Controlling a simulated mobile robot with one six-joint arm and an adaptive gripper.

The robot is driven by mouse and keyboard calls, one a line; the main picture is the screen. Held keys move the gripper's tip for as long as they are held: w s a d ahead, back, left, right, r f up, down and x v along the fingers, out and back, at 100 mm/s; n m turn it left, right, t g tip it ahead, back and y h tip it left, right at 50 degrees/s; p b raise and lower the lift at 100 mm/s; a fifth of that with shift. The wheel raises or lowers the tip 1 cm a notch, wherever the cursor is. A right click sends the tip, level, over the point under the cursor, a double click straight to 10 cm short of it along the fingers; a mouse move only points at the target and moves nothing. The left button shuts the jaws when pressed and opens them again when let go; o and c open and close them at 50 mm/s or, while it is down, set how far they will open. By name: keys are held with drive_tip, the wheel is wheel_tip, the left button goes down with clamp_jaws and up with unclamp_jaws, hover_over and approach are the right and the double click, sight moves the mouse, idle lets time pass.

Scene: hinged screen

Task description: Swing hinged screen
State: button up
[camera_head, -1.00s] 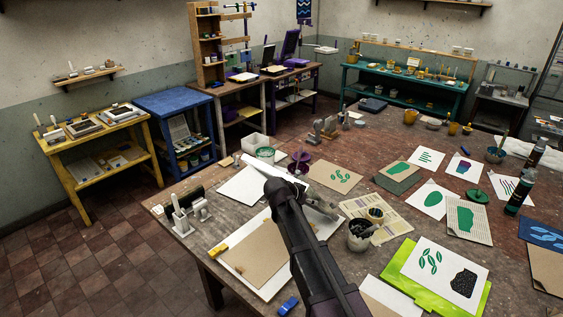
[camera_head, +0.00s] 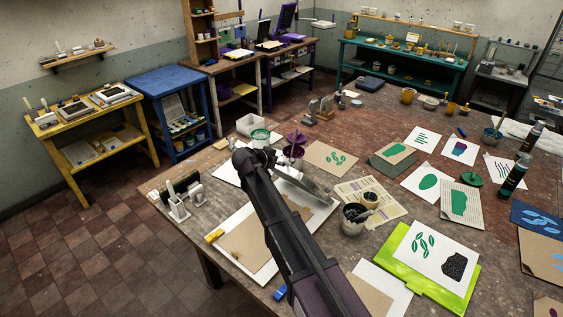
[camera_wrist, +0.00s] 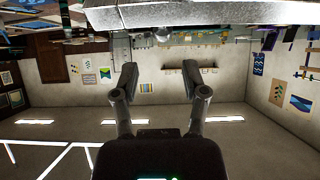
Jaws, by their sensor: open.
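A flat board with a white border (camera_head: 322,217) and a tan middle lies on the near part of the table, partly hidden by my arm. I cannot tell for sure whether it is the hinged screen or what lies under it. A pale grey edge (camera_wrist: 210,14) crosses the top of the wrist view, close to the camera; it may be part of the screen frame. My gripper (camera_wrist: 165,78) is open, with its two fingers apart and nothing between them. In the head view the gripper is hard to make out near the far side of the board.
A small white stand (camera_head: 178,208) is left of the board. An ink tub (camera_head: 354,220) stands to its right, beside a lime-green board (camera_head: 403,268) with prints. A white bin (camera_head: 250,125) and a purple tub (camera_head: 295,147) are behind. The table's left edge is close.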

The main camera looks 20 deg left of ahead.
sight(290, 161)
drive_tip(key=b+x, duration=0.2)
drive_tip(key=x, duration=0.1)
drive_tip(key=b+x, duration=0.2)
drive_tip(key=x, duration=0.2)
drive_tip(key=shift+w+a+f, duration=0.15)
drive_tip(key=shift+f, duration=0.2)
drive_tip(key=shift+w, duration=0.2)
drive_tip(key=shift+c, duration=0.4)
drive_tip(key=c, duration=0.6)
